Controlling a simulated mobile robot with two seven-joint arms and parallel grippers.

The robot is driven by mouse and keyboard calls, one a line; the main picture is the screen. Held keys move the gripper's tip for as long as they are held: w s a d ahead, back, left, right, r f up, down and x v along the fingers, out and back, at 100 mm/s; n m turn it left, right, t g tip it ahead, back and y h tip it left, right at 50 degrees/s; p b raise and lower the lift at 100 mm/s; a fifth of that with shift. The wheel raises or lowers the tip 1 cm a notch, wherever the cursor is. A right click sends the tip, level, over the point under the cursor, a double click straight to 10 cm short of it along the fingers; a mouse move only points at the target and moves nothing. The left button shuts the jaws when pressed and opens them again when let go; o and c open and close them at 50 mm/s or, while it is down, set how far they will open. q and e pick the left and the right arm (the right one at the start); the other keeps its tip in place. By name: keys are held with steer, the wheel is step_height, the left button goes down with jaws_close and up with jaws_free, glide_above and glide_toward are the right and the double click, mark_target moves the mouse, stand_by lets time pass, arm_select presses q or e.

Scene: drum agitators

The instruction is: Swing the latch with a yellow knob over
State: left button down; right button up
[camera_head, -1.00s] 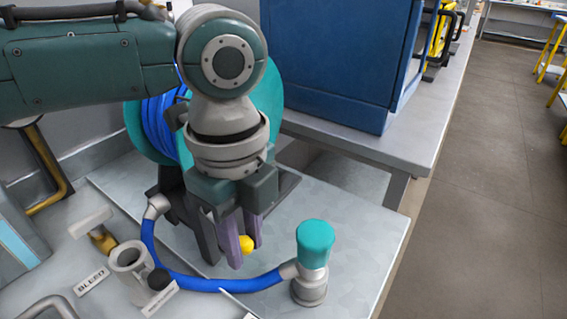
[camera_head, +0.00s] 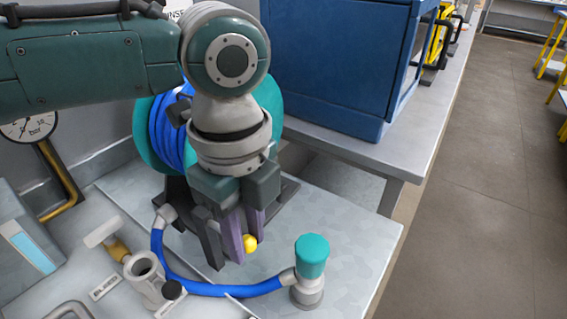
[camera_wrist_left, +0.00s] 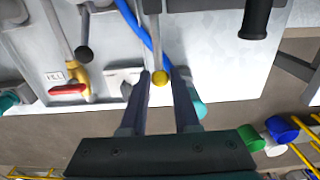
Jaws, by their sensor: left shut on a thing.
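The yellow knob (camera_head: 250,243) is a small ball between the fingertips of my left gripper (camera_head: 241,249), above the metal bench. It also shows in the left wrist view (camera_wrist_left: 160,78), between the two fingers of the left gripper (camera_wrist_left: 161,74). A grey bar (camera_wrist_left: 154,35) runs from the top of that view toward the knob. My left gripper is shut on the knob. In the head view the fingers and arm hide most of the latch. My right gripper is not in view.
A blue hose (camera_head: 215,289) curves past the fingers to a teal-capped fitting (camera_head: 311,257) on the right. A hose reel (camera_head: 150,140) stands behind the arm. A grey pipe fitting (camera_head: 144,268) stands at lower left. A blue cabinet (camera_head: 335,65) stands behind. The bench front right is clear.

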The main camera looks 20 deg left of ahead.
arm_select(q)
steer(key=shift+a+r+p, duration=0.15)
steer(key=shift+r+p, duration=0.3)
steer(key=shift+r, duration=0.25)
steer(key=shift+w+a+r+p, duration=0.15)
steer(key=shift+a+r+p, duration=0.15)
steer(key=shift+r+p, duration=0.3)
steer(key=shift+w+a+r+p, duration=0.1)
steer(key=shift+a+r+p, duration=0.2)
steer(key=shift+r+p, duration=0.3)
steer(key=shift+f, duration=0.1)
steer(key=c, duration=0.6)
jaws_free()
steer(key=shift+c, duration=0.2)
